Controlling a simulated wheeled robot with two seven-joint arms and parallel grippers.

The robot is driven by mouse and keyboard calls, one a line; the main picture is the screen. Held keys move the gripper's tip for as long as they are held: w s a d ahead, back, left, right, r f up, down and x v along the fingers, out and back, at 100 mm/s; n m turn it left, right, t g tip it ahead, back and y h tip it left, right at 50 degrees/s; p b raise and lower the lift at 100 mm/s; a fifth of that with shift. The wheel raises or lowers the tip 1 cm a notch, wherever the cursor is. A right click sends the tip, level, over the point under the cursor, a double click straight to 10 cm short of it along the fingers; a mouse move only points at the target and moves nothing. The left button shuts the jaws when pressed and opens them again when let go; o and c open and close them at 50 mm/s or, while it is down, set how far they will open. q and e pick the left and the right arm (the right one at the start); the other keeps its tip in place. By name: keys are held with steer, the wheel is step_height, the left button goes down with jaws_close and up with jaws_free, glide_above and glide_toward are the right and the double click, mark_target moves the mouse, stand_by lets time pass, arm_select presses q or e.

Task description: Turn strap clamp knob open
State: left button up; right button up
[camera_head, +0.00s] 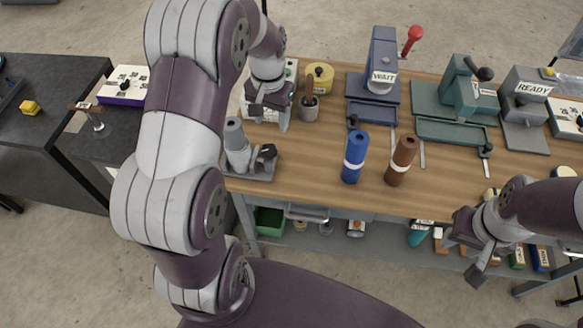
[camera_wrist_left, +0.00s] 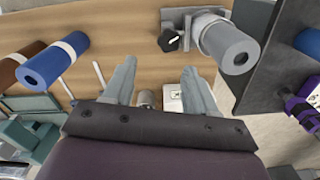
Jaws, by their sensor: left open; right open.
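A black knob (camera_head: 265,156) sits on a grey clamp base (camera_head: 258,174) at the table's near left corner. A grey cylinder (camera_head: 236,145) stands in the clamp beside the knob. In the left wrist view the knob (camera_wrist_left: 169,40) is at the top centre, with the grey cylinder (camera_wrist_left: 229,47) to its right. My left gripper (camera_head: 270,116) is open and empty, above the table beyond the clamp; its spread fingers also show in the left wrist view (camera_wrist_left: 158,82). My right gripper (camera_head: 465,258) is open and empty at the table's front right edge.
A blue roll (camera_head: 355,158) and a brown roll (camera_head: 401,161) stand right of the clamp. A WAIT press (camera_head: 382,68), teal machine (camera_head: 470,85) and READY unit (camera_head: 526,92) line the back. A yellow round container (camera_head: 319,75) stands near my left gripper.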

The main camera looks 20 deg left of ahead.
arm_select(q)
glide_above(269, 149)
steer(key=a, duration=0.1)
step_height(269, 149, down, 6)
steer(key=shift+f+p, duration=0.2)
steer(key=shift+p, duration=0.2)
steer(key=f, duration=0.2)
steer(key=d+f, duration=0.1)
steer(key=f, duration=0.1)
steer(key=shift+s+d+f+p, duration=0.15)
steer(key=shift+s+f+p, duration=0.05)
steer(key=shift+f+p, duration=0.2)
steer(key=shift+w+a+f, duration=0.15)
steer(key=shift+a+f, duration=0.05)
steer(key=shift+f, duration=0.75)
steer(key=shift+a+f, duration=0.15)
steer(key=shift+f, duration=0.05)
steer(key=shift+r, duration=0.1)
steer(key=shift+d, duration=0.2)
steer(key=c, duration=0.8)
arm_select(e)
steer(key=shift+w+a+r, duration=0.2)
steer(key=shift+a+r, duration=0.25)
steer(key=shift+a, duration=0.1)
steer(key=shift+w+a+r, duration=0.15)
steer(key=shift+a+r, duration=0.25)
steer(key=shift+a, duration=0.15)
